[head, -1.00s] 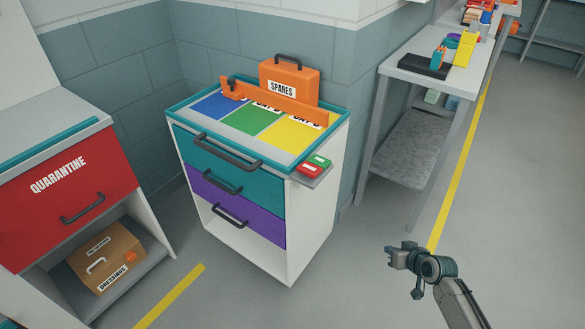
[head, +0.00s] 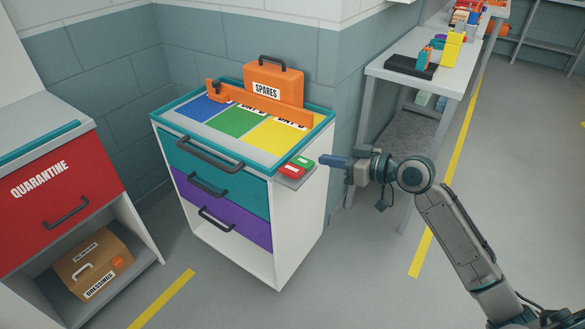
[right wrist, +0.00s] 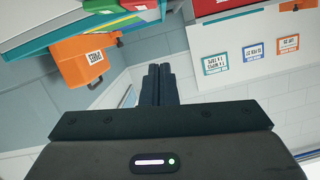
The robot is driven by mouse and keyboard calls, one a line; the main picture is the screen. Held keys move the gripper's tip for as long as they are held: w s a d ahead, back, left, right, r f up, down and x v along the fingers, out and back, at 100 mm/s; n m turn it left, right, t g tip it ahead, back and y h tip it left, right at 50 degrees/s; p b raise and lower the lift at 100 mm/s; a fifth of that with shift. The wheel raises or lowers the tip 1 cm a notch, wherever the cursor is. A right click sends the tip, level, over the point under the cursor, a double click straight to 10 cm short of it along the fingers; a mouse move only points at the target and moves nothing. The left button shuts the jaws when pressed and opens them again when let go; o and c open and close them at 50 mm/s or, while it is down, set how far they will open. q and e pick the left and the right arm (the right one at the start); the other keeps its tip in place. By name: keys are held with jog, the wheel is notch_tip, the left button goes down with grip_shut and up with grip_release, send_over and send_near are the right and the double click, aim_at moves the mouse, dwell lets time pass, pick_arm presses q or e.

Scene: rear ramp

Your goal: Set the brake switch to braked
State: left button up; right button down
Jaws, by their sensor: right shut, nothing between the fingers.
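The brake switch is a small panel with a red pad (head: 291,170) and a green pad (head: 302,161), on a grey bracket at the right side of the drawer cart (head: 303,215). The red and green pads also show at the top of the right wrist view, the green one (right wrist: 140,5) at the edge. My right gripper (head: 322,161) is shut and empty, its fingers pointing left, a short way right of the green pad. Its closed fingers show in the right wrist view (right wrist: 159,70). My left gripper is not in view.
The cart top holds an orange SPARES case (head: 274,82), an orange rail and blue, green and yellow areas. A red QUARANTINE cabinet (head: 60,185) stands left. A grey workbench (head: 400,70) stands behind my right arm. Floor right of the cart is clear.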

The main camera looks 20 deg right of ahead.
aim_at(294, 174)
jog(key=shift+w, duration=0.15)
